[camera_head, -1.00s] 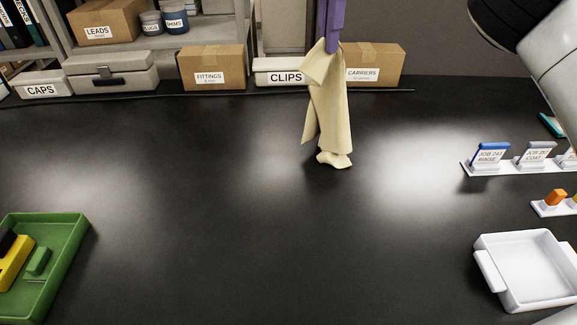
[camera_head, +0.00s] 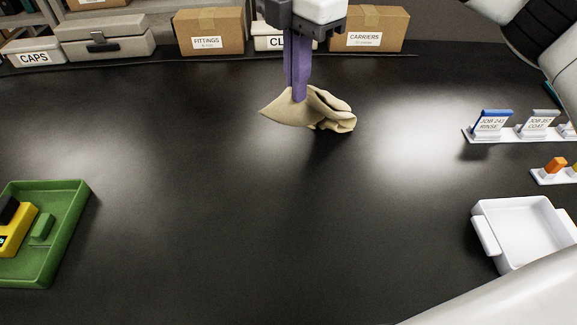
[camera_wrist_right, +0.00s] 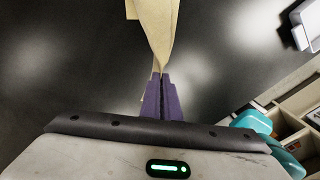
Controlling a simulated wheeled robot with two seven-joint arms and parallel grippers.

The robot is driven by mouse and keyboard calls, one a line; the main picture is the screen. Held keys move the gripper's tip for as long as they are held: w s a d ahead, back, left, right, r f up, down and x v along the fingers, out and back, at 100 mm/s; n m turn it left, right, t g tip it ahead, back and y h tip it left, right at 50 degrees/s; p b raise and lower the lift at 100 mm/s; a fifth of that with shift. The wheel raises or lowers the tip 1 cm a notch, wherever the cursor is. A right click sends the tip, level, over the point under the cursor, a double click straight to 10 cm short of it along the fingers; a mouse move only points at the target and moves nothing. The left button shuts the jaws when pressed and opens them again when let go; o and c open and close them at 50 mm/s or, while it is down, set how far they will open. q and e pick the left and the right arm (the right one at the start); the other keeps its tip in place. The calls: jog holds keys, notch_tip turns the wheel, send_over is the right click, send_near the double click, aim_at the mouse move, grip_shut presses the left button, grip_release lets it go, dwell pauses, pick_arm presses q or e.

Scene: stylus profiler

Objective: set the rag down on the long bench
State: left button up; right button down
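The cream rag (camera_head: 318,108) is bunched and folded low at the black long bench (camera_head: 260,220), near its back middle. It seems to touch the bench top; the exact contact is hard to tell. My right gripper (camera_head: 299,97) comes down from above with purple fingers shut on the rag's upper part. In the right wrist view the rag (camera_wrist_right: 156,30) runs out from between the closed purple fingertips (camera_wrist_right: 162,78). My left gripper is not in view.
A green tray (camera_head: 72,225) with a yellow device stands at the left. A white tray (camera_head: 525,235) and job card stands (camera_head: 492,125) are at the right. Boxes such as the fittings box (camera_head: 208,30) line the back. The bench's middle is clear.

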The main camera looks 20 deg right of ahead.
jog(key=s+a+f, duration=0.3)
jog(key=f, duration=0.1)
jog(key=s+a+f, duration=0.4)
jog(key=f, duration=0.1)
jog(key=s+a+f, duration=0.4)
jog(key=shift+s+f, duration=0.1)
jog(key=shift+f, duration=0.25)
jog(key=c, duration=1.6)
grip_release()
jog(key=shift+o, duration=0.2)
